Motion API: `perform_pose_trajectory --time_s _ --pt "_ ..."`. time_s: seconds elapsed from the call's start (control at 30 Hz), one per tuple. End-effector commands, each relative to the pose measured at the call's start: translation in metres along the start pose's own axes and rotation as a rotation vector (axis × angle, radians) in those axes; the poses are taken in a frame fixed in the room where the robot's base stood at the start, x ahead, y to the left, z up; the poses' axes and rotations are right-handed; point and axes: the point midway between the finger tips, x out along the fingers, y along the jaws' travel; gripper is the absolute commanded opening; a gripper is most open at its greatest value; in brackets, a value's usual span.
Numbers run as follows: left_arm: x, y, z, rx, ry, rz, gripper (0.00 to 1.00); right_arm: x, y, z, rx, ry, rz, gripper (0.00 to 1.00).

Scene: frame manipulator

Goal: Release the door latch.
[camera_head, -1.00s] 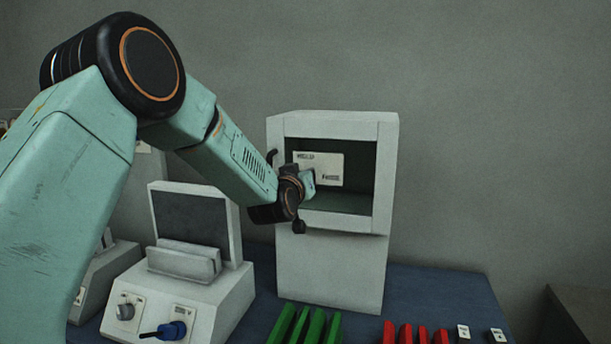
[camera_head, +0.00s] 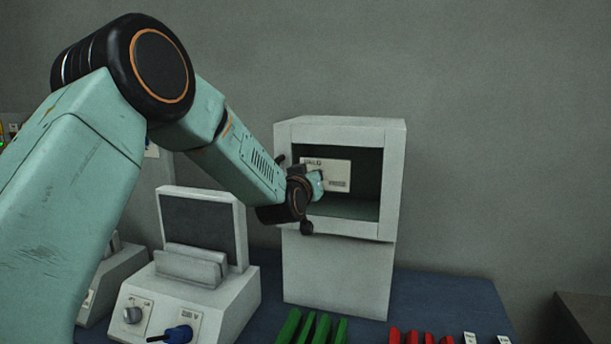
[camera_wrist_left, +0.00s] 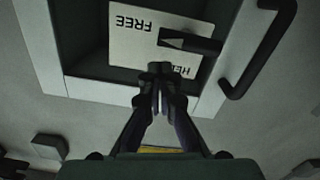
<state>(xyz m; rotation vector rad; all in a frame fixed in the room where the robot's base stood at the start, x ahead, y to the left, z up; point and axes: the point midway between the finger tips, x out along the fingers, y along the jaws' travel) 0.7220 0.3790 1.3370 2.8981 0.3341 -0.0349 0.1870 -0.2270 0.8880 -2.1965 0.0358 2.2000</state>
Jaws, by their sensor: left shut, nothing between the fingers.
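The white cabinet (camera_head: 340,272) stands on the bench with a recessed dark opening in its upper front. A pale label (camera_head: 341,178) inside it reads HELD and FREE; the label (camera_wrist_left: 133,47) appears upside down in the left wrist view. A dark latch lever with an arrow mark (camera_wrist_left: 190,43) lies across the label, its arrow end between the two words. My left gripper (camera_wrist_left: 160,75) is shut and empty, its tips close to the lever; contact cannot be told. In the head view my left gripper (camera_head: 317,185) is at the opening, mostly hidden by its wrist. My right gripper is not in view.
A black handle (camera_wrist_left: 262,65) stands out from the frame beside the opening. Green pieces (camera_head: 312,330) and red pieces (camera_head: 410,337) lie in front. Bench right of the cabinet is clear.

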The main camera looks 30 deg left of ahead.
Motion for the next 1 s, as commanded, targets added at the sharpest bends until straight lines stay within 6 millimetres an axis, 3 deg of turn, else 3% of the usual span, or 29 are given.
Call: perform_pose_trajectory --time_s 0.03,0.17,0.3,0.7,1.0 --pt "0.0 0.004 -0.013 0.0 0.002 0.001 0.0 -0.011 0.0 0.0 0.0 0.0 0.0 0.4" --pt "-0.001 0.009 -0.03 0.0 0.0 0.002 0.0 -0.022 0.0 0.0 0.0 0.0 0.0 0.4" --pt "-0.023 0.008 -0.022 -0.002 -0.002 0.003 0.0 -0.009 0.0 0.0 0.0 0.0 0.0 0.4" --pt "-0.08 0.008 -0.023 -0.002 0.001 0.002 0.0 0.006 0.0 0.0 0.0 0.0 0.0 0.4" --pt "-0.097 0.008 -0.023 0.0 -0.001 0.002 0.0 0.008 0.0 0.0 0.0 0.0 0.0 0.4"
